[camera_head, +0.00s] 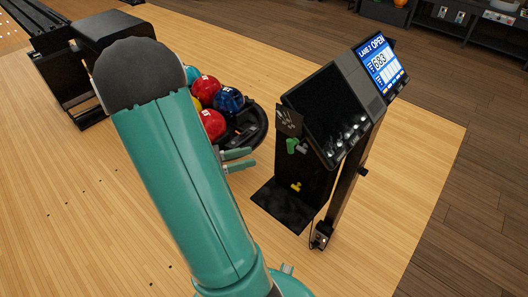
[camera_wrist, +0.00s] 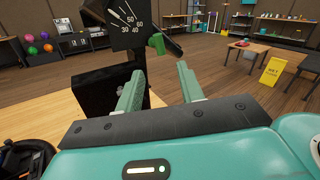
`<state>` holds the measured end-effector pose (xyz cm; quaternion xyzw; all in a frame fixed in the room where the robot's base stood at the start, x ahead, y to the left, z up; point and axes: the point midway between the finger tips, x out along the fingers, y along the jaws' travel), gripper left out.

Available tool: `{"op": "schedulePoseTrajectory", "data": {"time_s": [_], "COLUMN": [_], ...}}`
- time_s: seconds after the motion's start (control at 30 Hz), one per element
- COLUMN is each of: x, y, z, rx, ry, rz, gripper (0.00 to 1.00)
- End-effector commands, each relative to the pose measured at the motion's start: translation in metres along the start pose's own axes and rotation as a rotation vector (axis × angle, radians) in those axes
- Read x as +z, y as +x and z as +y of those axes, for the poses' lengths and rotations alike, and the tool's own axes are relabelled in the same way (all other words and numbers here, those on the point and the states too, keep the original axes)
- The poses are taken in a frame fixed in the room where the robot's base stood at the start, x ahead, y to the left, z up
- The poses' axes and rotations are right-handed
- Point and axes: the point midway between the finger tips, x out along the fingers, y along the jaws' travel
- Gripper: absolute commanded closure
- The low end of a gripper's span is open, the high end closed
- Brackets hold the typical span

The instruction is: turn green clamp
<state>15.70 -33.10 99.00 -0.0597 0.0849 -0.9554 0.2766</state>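The green clamp (camera_head: 292,145) is on the front left of the black console (camera_head: 325,110), just under a small black dial plate (camera_head: 289,121). In the wrist view the green clamp (camera_wrist: 156,43) shows beyond my fingertips, below the dial plate (camera_wrist: 140,20) with its white scale numbers and pointer. My gripper (camera_head: 251,158) is to the left of the clamp, apart from it. In the wrist view my gripper (camera_wrist: 158,80) has its two green fingers spread with nothing between them. My arm does not cover the clamp.
A ball return rack (camera_head: 262,125) with red, blue and yellow balls (camera_head: 211,124) stands left of the console, close to my gripper. A yellow knob (camera_head: 296,187) is low on the console. Open wooden floor (camera_head: 400,200) lies to the right. A yellow wet-floor sign (camera_wrist: 272,71) stands far off.

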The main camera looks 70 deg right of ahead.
Motion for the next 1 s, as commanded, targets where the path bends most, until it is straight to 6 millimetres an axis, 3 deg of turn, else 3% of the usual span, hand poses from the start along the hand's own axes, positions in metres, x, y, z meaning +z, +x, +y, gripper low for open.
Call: {"op": "schedulePoseTrajectory", "data": {"time_s": [0.1, 0.23, 1.0], "x": [0.000, 0.000, 0.003], "y": [-0.020, -0.030, -0.035], "z": [0.000, 0.000, -0.005], "rx": [0.003, 0.000, 0.002], "ry": [0.000, 0.000, 0.029], "rz": [0.000, 0.000, 0.039], "gripper": [0.62, 0.62, 0.62]}}
